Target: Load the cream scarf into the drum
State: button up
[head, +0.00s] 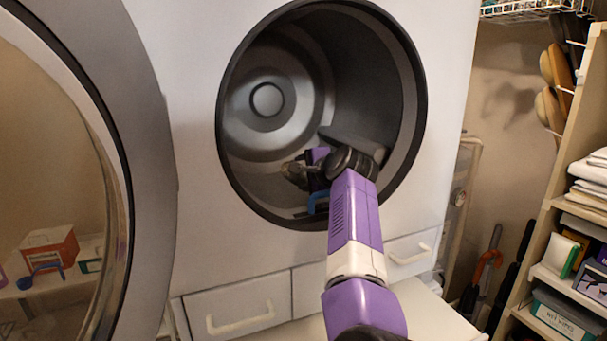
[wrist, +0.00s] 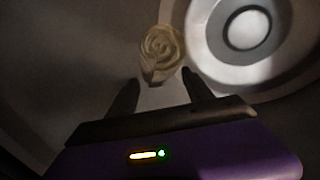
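The cream scarf (wrist: 160,52) is a pale, folded swirl inside the dim drum in the wrist view. It lies just beyond my fingertips, its near end level with the gap between them. My gripper (wrist: 160,77) has its two dark fingers wide apart, so it looks open. In the head view my gripper (head: 297,172) is inside the drum (head: 250,130), pointing left low in the opening. The scarf cannot be made out clearly there. The drum's round hub (wrist: 245,27) shows at upper right in the wrist view.
The round door (head: 150,110) hangs open at the left. Closed drawers (head: 236,306) sit below the opening. A shelf unit (head: 545,225) with towels and boxes stands at the right. The drum's rim (head: 221,130) surrounds my arm; free room remains at upper left inside.

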jog(key=shift+o, duration=1.3)
jog(key=shift+r, duration=0.1)
